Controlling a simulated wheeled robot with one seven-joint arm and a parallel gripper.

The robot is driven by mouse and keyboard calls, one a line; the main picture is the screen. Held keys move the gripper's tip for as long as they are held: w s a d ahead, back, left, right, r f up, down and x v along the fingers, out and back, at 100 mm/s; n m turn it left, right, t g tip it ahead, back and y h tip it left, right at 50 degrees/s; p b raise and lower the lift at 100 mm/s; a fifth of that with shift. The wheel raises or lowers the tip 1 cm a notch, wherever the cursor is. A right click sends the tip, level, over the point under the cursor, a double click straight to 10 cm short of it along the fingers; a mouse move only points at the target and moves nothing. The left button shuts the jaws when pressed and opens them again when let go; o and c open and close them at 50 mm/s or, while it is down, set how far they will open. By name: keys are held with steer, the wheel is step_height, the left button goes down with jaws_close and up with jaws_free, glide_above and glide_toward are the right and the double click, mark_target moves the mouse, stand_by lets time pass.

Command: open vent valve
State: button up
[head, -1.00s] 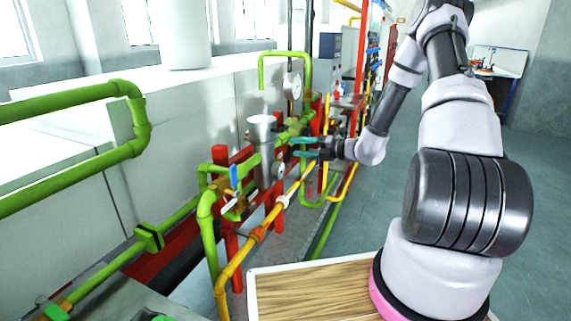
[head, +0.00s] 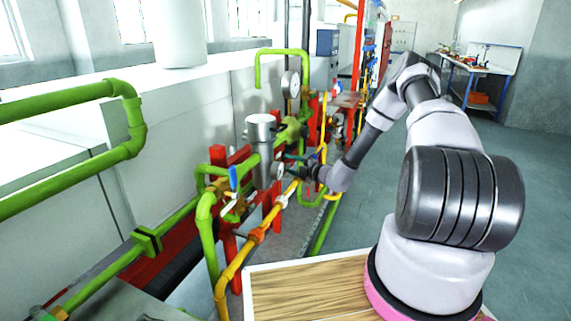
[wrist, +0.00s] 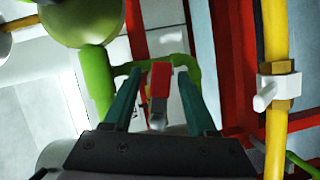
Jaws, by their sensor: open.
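My gripper (head: 293,164) is open beside the pipework, just right of the grey cylinder (head: 262,150). In the wrist view my gripper (wrist: 155,88) shows two teal fingers pointing away, apart from each other. A small valve lever with a red grip (wrist: 160,78) and a metal stem appears between the fingers. I cannot tell whether the fingers touch it. No label shows which valve is the vent valve. A blue-handled valve (head: 233,178) sits left of the cylinder. A white-handled valve (wrist: 265,95) is on the yellow pipe, right of my gripper in the wrist view.
Green pipes (head: 206,235), a yellow pipe (head: 236,265) and red posts (head: 217,157) crowd the space around my gripper. A round gauge (head: 291,84) stands above. A wood-topped surface (head: 310,290) is in front.

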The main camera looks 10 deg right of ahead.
steer(key=shift+x, duration=1.35)
jaws_close()
steer(key=shift+r+n+t, duration=0.3)
steer(key=shift+n, duration=0.45)
steer(key=shift+r+n+t, duration=0.3)
steer(key=shift+r+n, duration=0.05)
steer(key=shift+n, duration=0.4)
jaws_free()
